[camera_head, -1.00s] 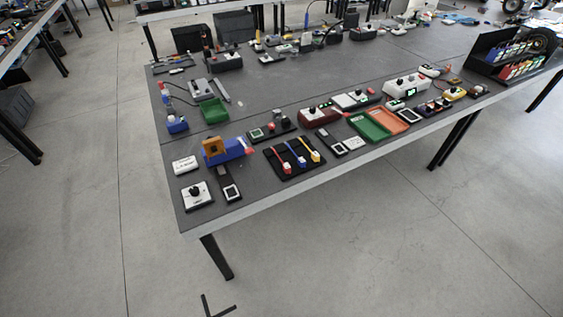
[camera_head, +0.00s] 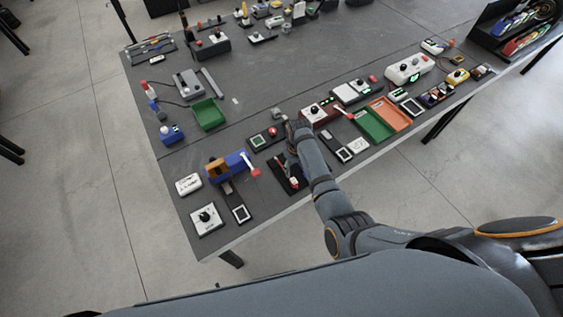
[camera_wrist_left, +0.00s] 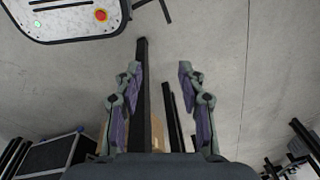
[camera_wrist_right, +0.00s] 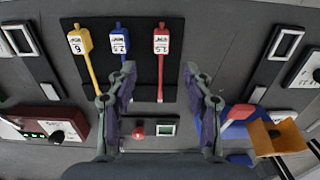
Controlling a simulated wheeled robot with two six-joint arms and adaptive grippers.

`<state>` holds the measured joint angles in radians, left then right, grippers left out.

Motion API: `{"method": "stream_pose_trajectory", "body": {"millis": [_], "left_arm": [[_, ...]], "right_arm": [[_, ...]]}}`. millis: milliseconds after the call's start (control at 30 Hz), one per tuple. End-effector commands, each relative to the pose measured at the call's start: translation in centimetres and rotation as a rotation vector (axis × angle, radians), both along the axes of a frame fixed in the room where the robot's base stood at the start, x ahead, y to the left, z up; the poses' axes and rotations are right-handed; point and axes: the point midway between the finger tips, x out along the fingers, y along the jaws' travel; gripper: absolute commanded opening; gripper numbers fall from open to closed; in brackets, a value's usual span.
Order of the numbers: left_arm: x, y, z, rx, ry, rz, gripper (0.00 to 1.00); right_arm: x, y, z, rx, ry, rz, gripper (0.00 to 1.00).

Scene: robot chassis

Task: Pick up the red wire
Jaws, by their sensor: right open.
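The red wire (camera_wrist_right: 161,50) lies on a black board (camera_wrist_right: 135,78) with its labelled plug at the far end in the right wrist view. Beside it lie a blue wire (camera_wrist_right: 119,45) and a yellow wire (camera_wrist_right: 82,48). My right gripper (camera_wrist_right: 158,76) is open and empty, with the red wire showing between its fingers. In the head view my right gripper (camera_head: 296,134) is above the table by the black board (camera_head: 283,172), and my arm hides much of the board. My left gripper (camera_wrist_left: 159,70) is open and empty, facing the floor, outside the head view.
A blue block with an orange part (camera_head: 226,166) stands left of the board. A red device (camera_head: 318,112), a green tray (camera_head: 374,124) and an orange tray (camera_head: 391,113) lie to the right. The table's front edge runs close below the board.

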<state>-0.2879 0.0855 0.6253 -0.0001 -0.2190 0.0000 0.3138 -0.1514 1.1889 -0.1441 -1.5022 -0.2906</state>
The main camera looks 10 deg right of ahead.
Motion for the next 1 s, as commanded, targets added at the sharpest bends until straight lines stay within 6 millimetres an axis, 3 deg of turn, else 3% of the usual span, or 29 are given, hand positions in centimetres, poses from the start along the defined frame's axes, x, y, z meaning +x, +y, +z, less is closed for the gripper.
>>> {"method": "stream_pose_trajectory", "body": {"millis": [100, 200, 300, 400, 667, 767, 1000], "left_arm": [[-1.8, -0.1, -0.1, -0.001, 0.027, 0.001, 0.40], [-2.2, -0.3, -0.2, -0.003, 0.033, 0.002, 0.40], [-2.2, -0.6, -0.2, -0.007, 0.033, 0.004, 0.40], [-2.1, -0.7, -1.5, -0.009, 0.032, 0.004, 0.40], [-0.9, -0.7, -1.7, -0.009, 0.011, 0.003, 0.40], [-0.5, -0.6, -2.6, -0.007, 0.005, 0.003, 0.40], [-1.3, -0.5, -7.4, -0.006, 0.017, 0.003, 0.40]], "right_arm": [[0.1, 0.0, 0.4, -0.001, 0.006, 0.003, 0.51], [0.1, 0.1, -0.6, 0.000, 0.007, 0.003, 0.51], [0.0, 0.1, -2.5, -0.001, 0.008, 0.002, 0.51], [0.1, 0.1, -4.5, -0.001, 0.005, 0.002, 0.51], [0.2, 0.1, -5.2, 0.000, 0.004, 0.001, 0.51], [0.3, 0.2, -6.0, 0.000, 0.004, 0.001, 0.51], [1.2, 0.6, -9.2, 0.000, 0.002, 0.001, 0.51]]}}
